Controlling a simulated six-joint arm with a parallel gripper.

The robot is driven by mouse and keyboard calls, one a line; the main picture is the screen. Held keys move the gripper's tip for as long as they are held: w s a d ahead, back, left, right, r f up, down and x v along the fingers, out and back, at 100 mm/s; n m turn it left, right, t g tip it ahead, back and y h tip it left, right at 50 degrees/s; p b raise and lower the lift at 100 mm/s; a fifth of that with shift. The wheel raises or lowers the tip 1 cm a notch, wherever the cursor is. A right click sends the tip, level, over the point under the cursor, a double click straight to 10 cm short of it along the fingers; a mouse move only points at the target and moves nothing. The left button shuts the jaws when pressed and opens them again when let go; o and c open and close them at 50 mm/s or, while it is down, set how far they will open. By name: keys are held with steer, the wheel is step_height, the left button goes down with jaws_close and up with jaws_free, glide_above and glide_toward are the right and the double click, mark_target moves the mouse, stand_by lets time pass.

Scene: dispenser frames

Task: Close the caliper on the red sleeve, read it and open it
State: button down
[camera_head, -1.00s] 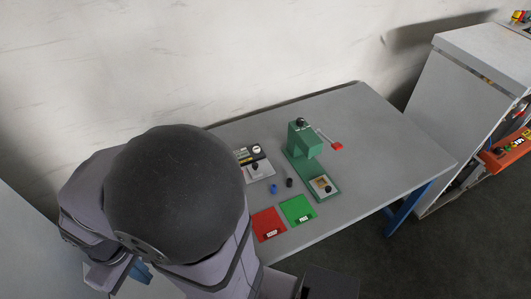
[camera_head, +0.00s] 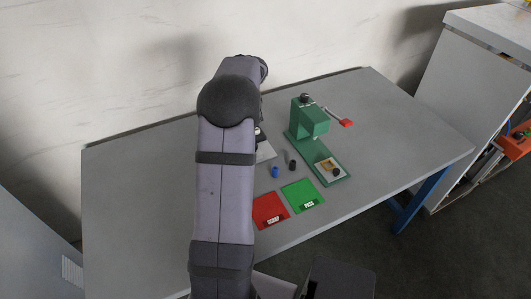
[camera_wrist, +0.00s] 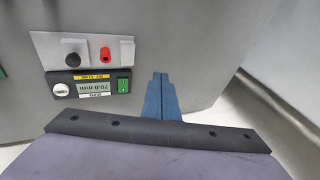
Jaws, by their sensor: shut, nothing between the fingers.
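The caliper gauge shows in the wrist view as a black housing (camera_wrist: 90,84) with a grey plate (camera_wrist: 124,50) joined to it. Its display (camera_wrist: 94,87) appears upside down and seems to read 70.0 mm. The red sleeve (camera_wrist: 105,53) is on the plate, beside a black knob (camera_wrist: 73,47). My gripper (camera_wrist: 160,77) has its blue fingers together, empty, to the right of the gauge and apart from it. In the head view my arm hides my gripper and most of the gauge; only part of its plate (camera_head: 265,153) shows.
A green press (camera_head: 309,122) with a red-tipped lever stands right of the gauge. Dark and blue sleeves (camera_head: 275,172) stand in front, near a red mat (camera_head: 269,210) and a green mat (camera_head: 302,195). The table's right side is clear.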

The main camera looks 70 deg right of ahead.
steer(key=s+d+f+m+t+h+b, duration=0.1)
steer(key=s+d+f+b, duration=0.1)
steer(key=s+d, duration=0.5)
steer(key=s+d+f+m+t+h+b, duration=0.15)
steer(key=s+d, duration=0.35)
steer(key=s, duration=0.5)
steer(key=shift+n, duration=0.25)
steer(key=shift+s+p+x, duration=0.25)
steer(key=shift+p+x, duration=1.35)
steer(key=shift+x, duration=3.85)
steer(key=shift+f, duration=0.2)
steer(key=shift+w+a+b, duration=0.85)
steer(key=shift+w+a, duration=0.8)
steer(key=shift+a, duration=0.05)
